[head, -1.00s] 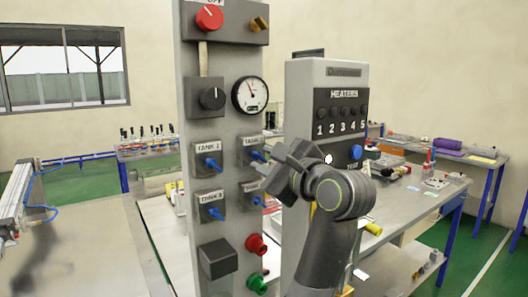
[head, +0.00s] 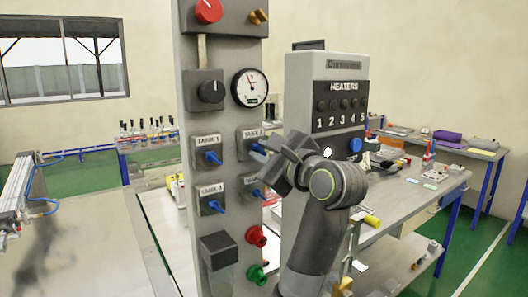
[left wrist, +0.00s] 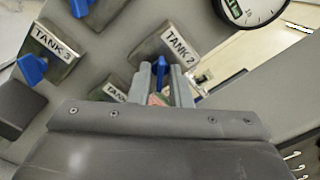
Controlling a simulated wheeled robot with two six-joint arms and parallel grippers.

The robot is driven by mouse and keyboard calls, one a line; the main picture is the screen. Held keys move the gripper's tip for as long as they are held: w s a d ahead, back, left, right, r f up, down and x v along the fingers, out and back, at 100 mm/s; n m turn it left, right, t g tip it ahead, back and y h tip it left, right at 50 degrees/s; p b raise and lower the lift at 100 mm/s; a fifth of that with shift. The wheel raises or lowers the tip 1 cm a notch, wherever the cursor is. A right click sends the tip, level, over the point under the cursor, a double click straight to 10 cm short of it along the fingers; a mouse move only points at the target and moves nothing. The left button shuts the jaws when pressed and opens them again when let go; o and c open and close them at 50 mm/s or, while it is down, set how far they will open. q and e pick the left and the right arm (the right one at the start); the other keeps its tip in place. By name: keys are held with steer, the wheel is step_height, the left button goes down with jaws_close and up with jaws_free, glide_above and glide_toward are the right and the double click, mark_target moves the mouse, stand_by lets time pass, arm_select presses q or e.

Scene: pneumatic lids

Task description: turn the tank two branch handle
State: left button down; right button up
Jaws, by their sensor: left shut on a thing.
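The grey panel (head: 222,130) carries blue branch handles beside tank labels. The tank two handle (head: 258,149) is at the upper right of the group. My left gripper (head: 268,156) comes from the right, in front of the panel. In the left wrist view, its two fingers (left wrist: 161,78) stand just below the TANK 2 label (left wrist: 178,46), with the blue handle (left wrist: 159,66) between them. The gripper is shut on this handle. The gripper partly hides the tank four branch below. My right gripper is not in view.
Tank one (head: 213,157) and tank three (head: 212,206) handles are to the left, close by. A gauge (head: 250,88) is above. Red (head: 256,236) and green (head: 256,275) knobs are below. The heaters box (head: 330,75) stands close behind my arm on the right.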

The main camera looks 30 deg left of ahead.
arm_select(q)
steer(key=m+p, duration=0.3)
steer(key=m, duration=0.2)
steer(key=shift+r+m, duration=0.15)
steer(key=shift+m, duration=0.25)
steer(key=shift+m+p, duration=4.7)
steer(key=shift+m, duration=1.2)
steer(key=c, duration=1.6)
jaws_free()
